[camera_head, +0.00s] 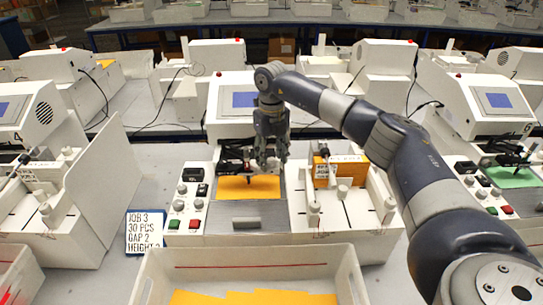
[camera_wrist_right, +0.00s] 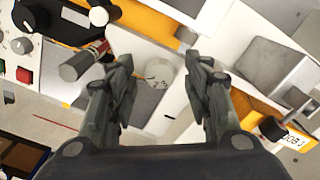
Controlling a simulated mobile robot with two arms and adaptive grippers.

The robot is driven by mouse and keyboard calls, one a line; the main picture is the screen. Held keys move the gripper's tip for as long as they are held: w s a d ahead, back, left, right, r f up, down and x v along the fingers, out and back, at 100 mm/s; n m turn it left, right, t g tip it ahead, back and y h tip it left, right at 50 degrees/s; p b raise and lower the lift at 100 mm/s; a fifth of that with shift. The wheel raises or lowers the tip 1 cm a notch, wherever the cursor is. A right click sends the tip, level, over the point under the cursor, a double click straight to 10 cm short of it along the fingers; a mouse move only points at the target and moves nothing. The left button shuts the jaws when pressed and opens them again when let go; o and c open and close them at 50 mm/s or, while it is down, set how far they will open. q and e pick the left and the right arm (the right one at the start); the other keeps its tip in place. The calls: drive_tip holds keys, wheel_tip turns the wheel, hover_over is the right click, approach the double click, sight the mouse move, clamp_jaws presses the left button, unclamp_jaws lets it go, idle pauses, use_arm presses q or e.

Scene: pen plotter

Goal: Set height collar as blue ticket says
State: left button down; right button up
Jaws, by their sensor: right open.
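The blue-edged ticket (camera_head: 145,231) stands at the front left of the middle machine. It reads "JOB 3, 30 PCS, GAP 2, HEIGHT"; the figure after HEIGHT is partly hidden and I cannot read it surely. My right gripper (camera_head: 270,158) is open and points down over the middle machine, near its pen carriage and orange sheet (camera_head: 250,187). I cannot tell for sure which part is the height collar. My left gripper is not in view.
A control panel with knobs and green and red buttons (camera_head: 194,224) is left of the sheet. An orange block with a white label (camera_head: 326,172) stands in the bay at right. A white tray (camera_head: 250,255) with orange sheets is in front. Similar machines flank this one.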

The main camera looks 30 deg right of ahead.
sight(272, 160)
wheel_tip(272, 160, up, 12)
idle(0.4)
drive_tip(key=shift+f, duration=0.1)
idle(0.4)
